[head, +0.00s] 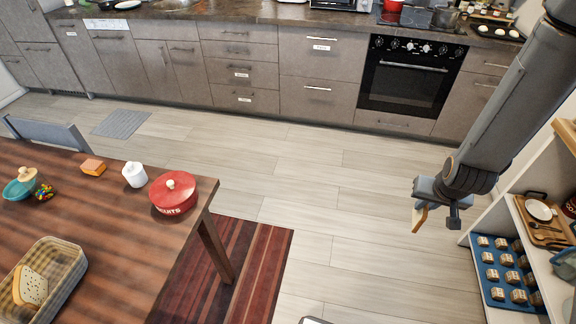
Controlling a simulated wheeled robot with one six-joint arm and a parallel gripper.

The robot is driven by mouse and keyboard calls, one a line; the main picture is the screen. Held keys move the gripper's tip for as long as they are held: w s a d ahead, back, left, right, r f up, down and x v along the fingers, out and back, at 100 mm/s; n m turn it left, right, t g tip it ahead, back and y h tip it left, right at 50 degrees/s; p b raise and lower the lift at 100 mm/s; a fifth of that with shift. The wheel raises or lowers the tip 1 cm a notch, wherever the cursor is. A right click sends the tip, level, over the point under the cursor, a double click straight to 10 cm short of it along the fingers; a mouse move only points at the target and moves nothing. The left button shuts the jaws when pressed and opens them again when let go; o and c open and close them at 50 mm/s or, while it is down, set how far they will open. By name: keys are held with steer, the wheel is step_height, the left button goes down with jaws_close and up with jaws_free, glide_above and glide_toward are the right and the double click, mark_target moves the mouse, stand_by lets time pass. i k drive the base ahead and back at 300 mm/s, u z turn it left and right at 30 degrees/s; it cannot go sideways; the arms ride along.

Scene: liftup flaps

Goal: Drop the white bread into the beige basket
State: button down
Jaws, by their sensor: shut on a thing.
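My gripper (437,208) hangs over the open floor at the right, well away from the table. It is shut on a thin tan piece (420,219) that looks like a slice of bread, seen nearly edge-on; I cannot tell its kind for sure. The beige basket (66,258) stands on the wooden table at the lower left, cut off slightly by the bottom edge of the picture. A pale slice of bread with a brown crust and dark specks (30,287) is in the basket, tilted against its side.
The table (120,235) also bears a red biscuit tin (174,192), a white roll-like item (135,174), an orange block (93,166) and a teal pot (20,184). A shelf with a blue tray (505,278) stands close right of my gripper. The middle floor is clear.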

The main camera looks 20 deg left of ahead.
mark_target(66, 266)
steer(key=u, duration=1.65)
